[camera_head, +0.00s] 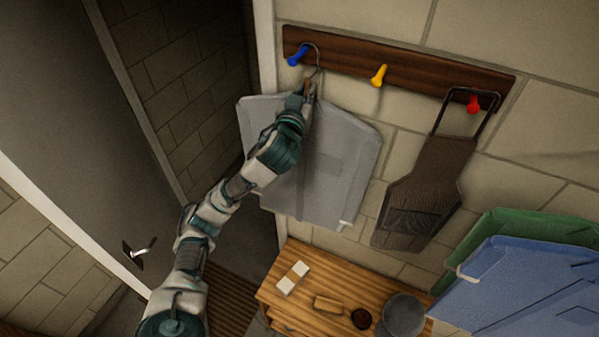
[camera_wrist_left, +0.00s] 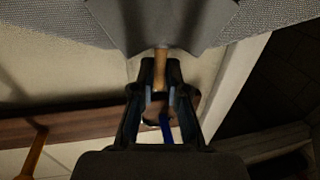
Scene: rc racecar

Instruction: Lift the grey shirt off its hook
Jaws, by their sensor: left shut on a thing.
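The grey shirt (camera_head: 335,160) hangs on a hanger below the wooden peg rail, tilted a little. The hanger's dark wire hook (camera_head: 319,58) curves at the blue peg (camera_head: 296,57); I cannot tell whether it bears on the peg or is just clear of it. My left gripper (camera_head: 308,92) is shut on the hanger's brown neck, just above the collar. In the left wrist view the neck (camera_wrist_left: 161,68) runs between the fingertips (camera_wrist_left: 161,88), with grey cloth (camera_wrist_left: 160,20) beyond and the blue peg (camera_wrist_left: 166,130) behind. My right gripper is not in view.
The rail (camera_head: 425,75) also has a yellow peg (camera_head: 379,75) and a red peg (camera_head: 473,104), where a brown bag (camera_head: 425,185) hangs. A wooden bench (camera_head: 335,285) with small objects stands below. A grey door (camera_head: 70,130) is left.

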